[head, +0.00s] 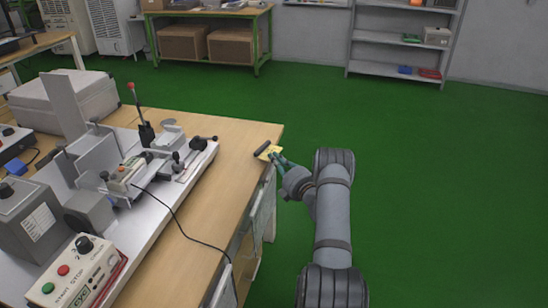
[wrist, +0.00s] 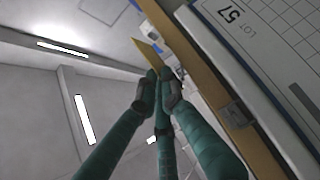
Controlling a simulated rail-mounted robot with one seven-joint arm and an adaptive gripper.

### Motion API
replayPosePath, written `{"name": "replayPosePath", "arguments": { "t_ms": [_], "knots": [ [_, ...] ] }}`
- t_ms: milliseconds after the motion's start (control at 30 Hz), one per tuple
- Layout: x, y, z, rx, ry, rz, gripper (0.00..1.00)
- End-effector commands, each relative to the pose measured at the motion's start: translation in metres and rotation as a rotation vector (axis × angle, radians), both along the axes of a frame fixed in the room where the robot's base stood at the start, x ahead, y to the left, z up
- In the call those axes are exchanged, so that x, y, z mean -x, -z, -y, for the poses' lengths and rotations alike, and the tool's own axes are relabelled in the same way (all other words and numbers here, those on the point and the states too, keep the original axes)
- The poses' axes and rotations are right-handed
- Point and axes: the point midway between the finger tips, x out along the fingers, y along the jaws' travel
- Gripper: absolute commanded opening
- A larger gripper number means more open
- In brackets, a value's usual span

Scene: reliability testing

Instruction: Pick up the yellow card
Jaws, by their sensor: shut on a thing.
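The yellow card (head: 264,151) is at the far right corner of the wooden table in the head view. My gripper (head: 277,158) reaches it from the right and is shut on its near end. In the wrist view, the thin yellow card (wrist: 148,52) sticks out beyond the green fingertips (wrist: 158,78), seen nearly edge-on. The part between the fingers is hidden. I cannot tell whether the card touches the table.
A dark cylindrical object (head: 262,148) is right by the card. The wooden table (head: 215,205) carries a test rig (head: 125,180) and a control box (head: 78,272) at left. In the wrist view, a sheet marked LOT 57 (wrist: 262,40) is close at right. Green floor (head: 440,180) is clear at right.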

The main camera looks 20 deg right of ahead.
Motion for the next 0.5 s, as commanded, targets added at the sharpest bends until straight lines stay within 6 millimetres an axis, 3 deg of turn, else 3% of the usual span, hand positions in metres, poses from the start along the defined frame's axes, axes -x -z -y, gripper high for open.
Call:
{"name": "replayPosePath", "arguments": {
  "t_ms": [100,500],
  "knots": [
    [0.020,-0.014,0.004,-0.005,0.005,-0.002,0.00],
    [0.081,-0.034,0.010,-0.004,0.004,-0.002,0.00]
  ]
}}
